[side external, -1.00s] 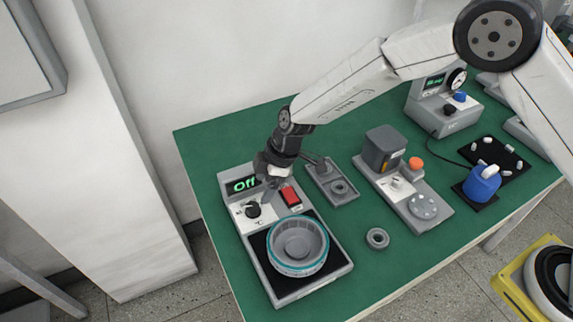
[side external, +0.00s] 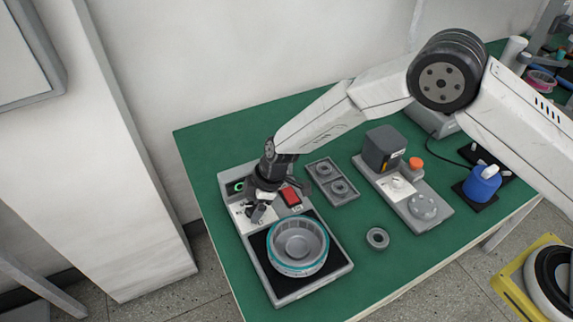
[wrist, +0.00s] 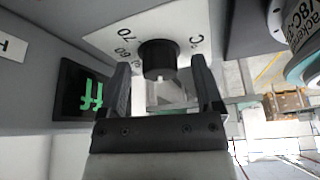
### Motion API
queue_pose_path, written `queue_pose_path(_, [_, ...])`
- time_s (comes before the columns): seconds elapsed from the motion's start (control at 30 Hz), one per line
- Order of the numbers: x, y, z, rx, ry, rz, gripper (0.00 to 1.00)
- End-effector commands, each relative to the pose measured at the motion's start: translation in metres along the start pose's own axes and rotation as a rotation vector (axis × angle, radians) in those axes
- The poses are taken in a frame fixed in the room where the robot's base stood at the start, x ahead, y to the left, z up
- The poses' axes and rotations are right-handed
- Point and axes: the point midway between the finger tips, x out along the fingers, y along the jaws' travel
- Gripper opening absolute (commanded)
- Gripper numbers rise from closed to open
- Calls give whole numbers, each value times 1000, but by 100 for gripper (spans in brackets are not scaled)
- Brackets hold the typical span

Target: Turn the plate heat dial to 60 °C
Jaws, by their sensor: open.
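The plate heat dial is a black knob (wrist: 158,58) on a white scale panel (wrist: 110,38) of the hot plate unit. In the wrist view the numbers 60 and 70 show beside it. My gripper (wrist: 160,75) is open, with one finger on each side of the knob and a gap on both sides. In the side external view my gripper (side external: 262,205) is low over the panel and hides the dial. The green display (wrist: 85,95) reads partly as "ff"; the rest is cut off or hidden.
A grey ring-shaped housing with a teal band (side external: 298,247) stands on the black plate just in front of my gripper. A red switch (side external: 291,196) is close on the right. A grey tray with bearings (side external: 347,201) lies farther right.

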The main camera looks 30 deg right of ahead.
Motion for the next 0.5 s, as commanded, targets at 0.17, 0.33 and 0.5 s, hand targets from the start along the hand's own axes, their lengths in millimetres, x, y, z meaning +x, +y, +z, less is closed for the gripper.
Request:
queue_pose_path(0.17, [1,0,0,0,0,0,84])
queue_pose_path(0.33, [1,0,0,0,0,0,68])
queue_pose_path(0.5, [1,0,0,0,0,0,14])
